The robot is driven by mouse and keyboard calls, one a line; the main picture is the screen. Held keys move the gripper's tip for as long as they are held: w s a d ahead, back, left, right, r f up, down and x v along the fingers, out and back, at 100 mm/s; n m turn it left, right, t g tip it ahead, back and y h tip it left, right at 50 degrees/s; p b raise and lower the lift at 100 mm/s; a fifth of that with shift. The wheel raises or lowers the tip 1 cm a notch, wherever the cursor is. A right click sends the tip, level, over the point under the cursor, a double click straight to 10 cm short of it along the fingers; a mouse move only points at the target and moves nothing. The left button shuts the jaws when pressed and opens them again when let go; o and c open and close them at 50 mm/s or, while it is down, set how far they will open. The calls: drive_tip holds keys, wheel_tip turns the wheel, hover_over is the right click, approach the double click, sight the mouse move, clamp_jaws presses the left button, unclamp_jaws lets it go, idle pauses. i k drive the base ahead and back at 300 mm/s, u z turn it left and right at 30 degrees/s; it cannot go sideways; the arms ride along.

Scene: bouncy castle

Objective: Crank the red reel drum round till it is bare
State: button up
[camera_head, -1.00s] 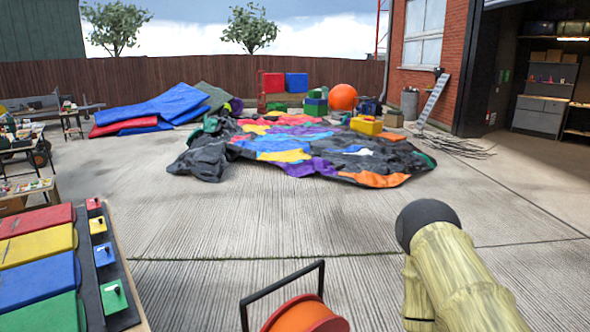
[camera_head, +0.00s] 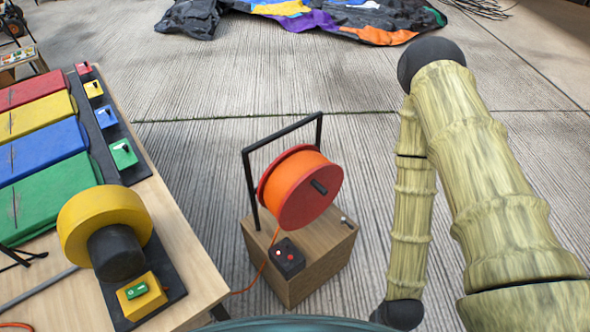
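The red reel drum (camera_head: 278,192) stands in a black frame (camera_head: 249,165) on a wooden box (camera_head: 322,262). Orange cord (camera_head: 312,172) is wound on it, and a strand runs down from it past the box toward the table. A short dark crank handle (camera_head: 319,187) sticks out of the drum's near face. A black switch box (camera_head: 287,258) with red and pale buttons sits on the wooden box. My bamboo-patterned arm is at the right, clear of the reel; my gripper is not visible.
A wooden table (camera_head: 178,232) at the left holds red, yellow, blue and green pads with matching switches, and a yellow blower-like wheel (camera_head: 104,222). A crumpled multicoloured inflatable (camera_head: 310,20) lies at the back. Concrete floor (camera_head: 230,90) between is clear.

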sight(312, 194)
drive_tip(key=u, duration=1.35)
drive_tip(key=k, duration=0.6)
drive_tip(key=z, duration=1.25)
